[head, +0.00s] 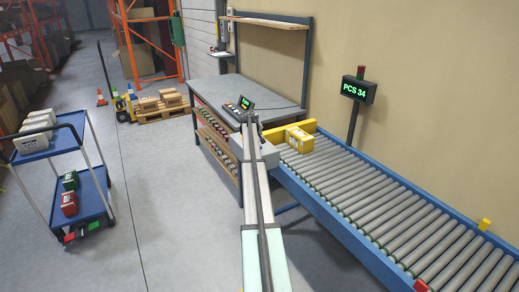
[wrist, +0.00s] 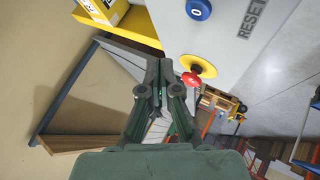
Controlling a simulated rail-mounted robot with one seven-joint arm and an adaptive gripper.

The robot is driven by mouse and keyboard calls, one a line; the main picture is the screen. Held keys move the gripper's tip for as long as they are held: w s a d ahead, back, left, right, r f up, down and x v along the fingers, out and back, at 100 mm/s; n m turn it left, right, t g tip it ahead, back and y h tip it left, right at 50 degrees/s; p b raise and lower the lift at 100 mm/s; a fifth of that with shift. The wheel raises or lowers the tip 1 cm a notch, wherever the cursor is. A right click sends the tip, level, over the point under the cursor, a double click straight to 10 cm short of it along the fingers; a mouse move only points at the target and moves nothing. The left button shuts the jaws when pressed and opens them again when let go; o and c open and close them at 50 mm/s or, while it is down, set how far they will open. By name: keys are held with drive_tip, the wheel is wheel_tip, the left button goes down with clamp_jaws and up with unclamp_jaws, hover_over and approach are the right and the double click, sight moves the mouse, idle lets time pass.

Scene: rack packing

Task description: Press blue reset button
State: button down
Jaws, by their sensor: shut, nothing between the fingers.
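The blue button (wrist: 198,9) is round with a white mark, on a light grey panel (wrist: 228,45) at the top of the wrist view. The word RESET (wrist: 253,18) is printed to its right. A red mushroom button (wrist: 192,79) on a yellow disc sits lower on the panel. My gripper (wrist: 160,64) is shut and empty. Its tips are left of the red button and below the blue button in the picture; I cannot tell their gap from the panel. In the head view a grey box (head: 268,152) stands by the conveyor's far end, partly hidden by my arm.
A yellow box (head: 299,140) lies on the roller conveyor (head: 390,205), close to the grey box. A workbench (head: 220,90) with a small screen stands behind. A blue cart (head: 75,195) is at the left. The floor between the cart and my arm is clear.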

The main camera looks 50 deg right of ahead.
drive_tip(key=shift+f+b, duration=0.85)
drive_tip(key=shift+f, duration=1.75)
drive_tip(key=shift+f, duration=0.15)
drive_tip(key=shift+f+b, duration=0.3)
drive_tip(key=shift+b, duration=0.05)
drive_tip(key=shift+f, duration=0.4)
drive_tip(key=shift+r, duration=0.8)
drive_tip(key=shift+r, duration=0.1)
drive_tip(key=shift+r+p, duration=0.5)
drive_tip(key=shift+r, duration=1.9)
